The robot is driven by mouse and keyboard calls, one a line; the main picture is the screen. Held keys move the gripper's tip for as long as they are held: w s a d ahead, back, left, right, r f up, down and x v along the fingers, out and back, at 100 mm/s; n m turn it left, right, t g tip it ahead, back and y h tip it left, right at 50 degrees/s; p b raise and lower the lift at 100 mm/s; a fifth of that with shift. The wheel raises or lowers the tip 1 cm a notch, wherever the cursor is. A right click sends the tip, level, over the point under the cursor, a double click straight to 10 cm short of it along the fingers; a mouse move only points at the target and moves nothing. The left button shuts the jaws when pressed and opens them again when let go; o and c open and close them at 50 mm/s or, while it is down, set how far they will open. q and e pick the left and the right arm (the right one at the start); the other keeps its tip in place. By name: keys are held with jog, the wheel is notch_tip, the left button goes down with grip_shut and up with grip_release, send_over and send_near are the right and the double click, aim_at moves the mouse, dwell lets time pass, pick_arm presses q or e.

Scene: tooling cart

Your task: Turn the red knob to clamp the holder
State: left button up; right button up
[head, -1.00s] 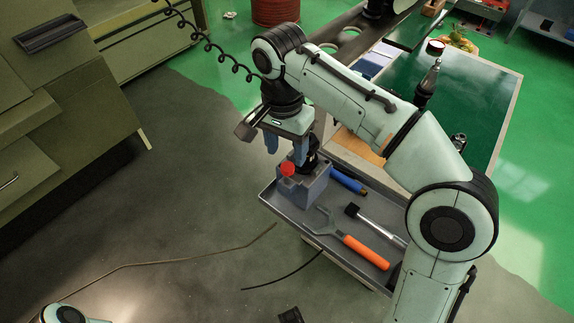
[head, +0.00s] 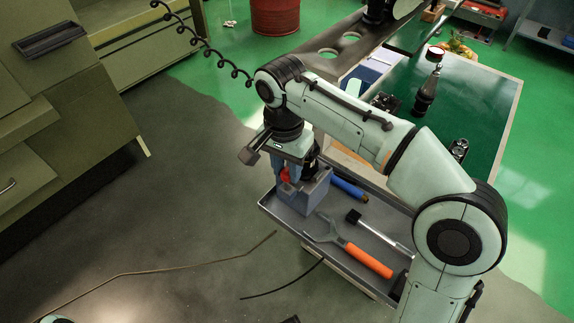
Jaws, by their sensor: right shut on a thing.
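The red knob (head: 285,175) sits on the left side of the grey holder block (head: 313,191), at the back left of the cart's tray. My right gripper (head: 284,176) points down at it, its blue fingers on either side of the knob and shut on it. The fingers hide part of the knob. A dark tool piece (head: 310,160) stands in the holder, partly hidden behind the gripper. My left gripper is not in view.
In the grey tray (head: 291,219) lie an orange-handled wrench (head: 368,260), a hammer-like tool (head: 378,232) and a blue-handled tool (head: 349,189). A green-topped table (head: 475,95) with a tool holder (head: 427,90) stands behind. Floor at left is clear apart from cables.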

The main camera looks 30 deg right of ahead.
jog(key=n+p, duration=0.2)
jog(key=shift+r+n, duration=0.15)
jog(key=shift+n, duration=0.15)
jog(key=n+p, duration=0.2)
jog(key=n, duration=0.2)
jog(key=n+p, duration=0.2)
jog(key=n, duration=0.3)
jog(key=shift+t, duration=0.3)
jog(key=n+p, duration=0.1)
jog(key=n, duration=0.4)
jog(key=shift+p, duration=0.3)
jog(key=o, duration=1.1)
jog(key=shift+s, duration=0.1)
jog(key=shift+c, duration=0.2)
